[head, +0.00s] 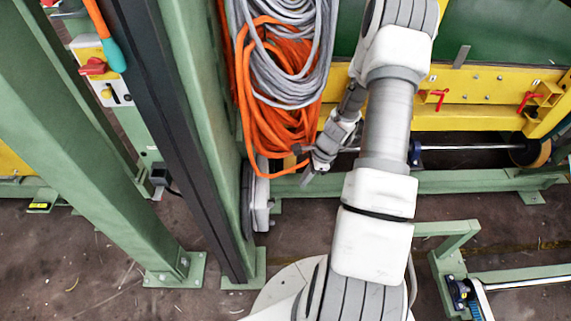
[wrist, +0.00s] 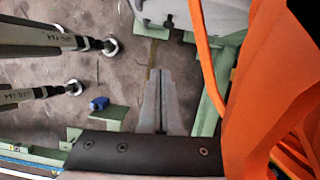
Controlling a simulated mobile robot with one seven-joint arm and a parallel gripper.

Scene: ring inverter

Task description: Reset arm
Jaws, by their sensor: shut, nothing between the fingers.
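My gripper (head: 309,166) shows in the head view at the end of my grey and white arm, left of the upper arm links and just right of the orange cable coil (head: 266,135). In the wrist view my gripper (wrist: 160,72) points away from the camera, its two grey fingers together with nothing between them. The orange cable (wrist: 262,100) fills the right side of the wrist view, close beside the gripper. I cannot tell whether they touch.
Grey cable (head: 290,75) hangs with the orange coil on a green post (head: 205,100). Behind stands a yellow machine frame (head: 475,98) with red levers. A low green rail (head: 450,182) runs along the floor. Bare floor (head: 95,270) shows at lower left.

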